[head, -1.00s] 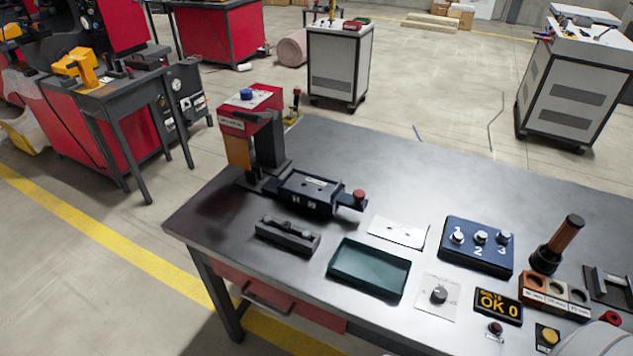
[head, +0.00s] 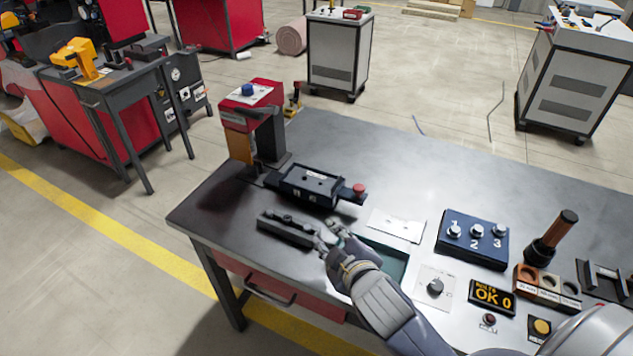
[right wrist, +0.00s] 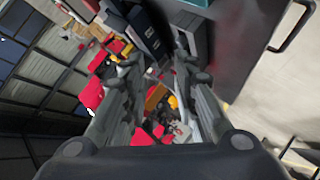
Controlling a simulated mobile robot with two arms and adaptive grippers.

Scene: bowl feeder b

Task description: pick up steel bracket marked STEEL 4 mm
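No marking STEEL 4 mm is readable in either view, so I cannot tell for certain which part is the bracket. A dark, long block (head: 284,231) with small raised parts on top lies near the table's front left edge. My right gripper (head: 327,236) is just right of this block, above the left end of the green tray. Its fingers are apart and empty; the right wrist view shows them apart too (right wrist: 157,78). My right arm hides much of the tray. My left gripper is not in view.
A red press (head: 250,120) and black fixture (head: 312,187) stand behind the block. A white plate (head: 397,224), the green tray (head: 392,262), a blue numbered panel (head: 472,240) and an OK 0 display (head: 491,296) lie to the right. The table's back (head: 400,160) is clear.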

